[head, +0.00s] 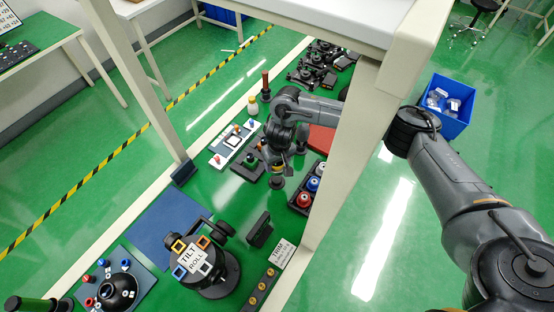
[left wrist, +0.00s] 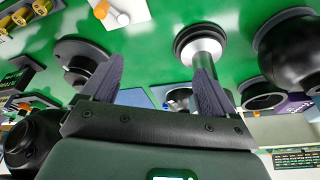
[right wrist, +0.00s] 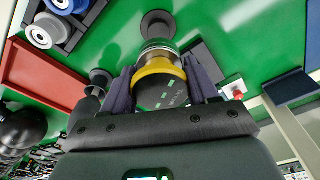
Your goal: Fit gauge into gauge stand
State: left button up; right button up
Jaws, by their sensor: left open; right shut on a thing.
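The gauge (right wrist: 160,88), a round dark-faced body with a yellow ring and a silver rim, is between the fingers of my right gripper (right wrist: 160,90), which is shut on it. In the head view the right gripper (head: 278,163) is over the bench. A dark round pedestal (right wrist: 157,24), which looks like the gauge stand, is just beyond the gauge; it also shows in the head view (head: 277,183). I cannot tell whether they touch. My left gripper (left wrist: 155,90) is open, with a silver post on a black base (left wrist: 203,50) beyond its right finger.
A blue mat (head: 150,228), a tilt-roll gimbal (head: 212,272) and a small black block (head: 259,229) are nearer on the green bench. A tray of colored parts (head: 302,204) stands to the right of the pedestal. A cream frame post (head: 345,150) crosses in front of my right arm.

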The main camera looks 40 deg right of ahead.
notch_tip(320, 180, down, 3)
jog(key=shift+f+b, duration=0.2)
jog(key=shift+b, duration=0.3)
jog(key=shift+f+b, duration=0.35)
jog(key=shift+f, duration=0.75)
jog(key=shift+p, duration=0.45)
jog(key=shift+w, duration=0.1)
jog(key=shift+p, duration=0.45)
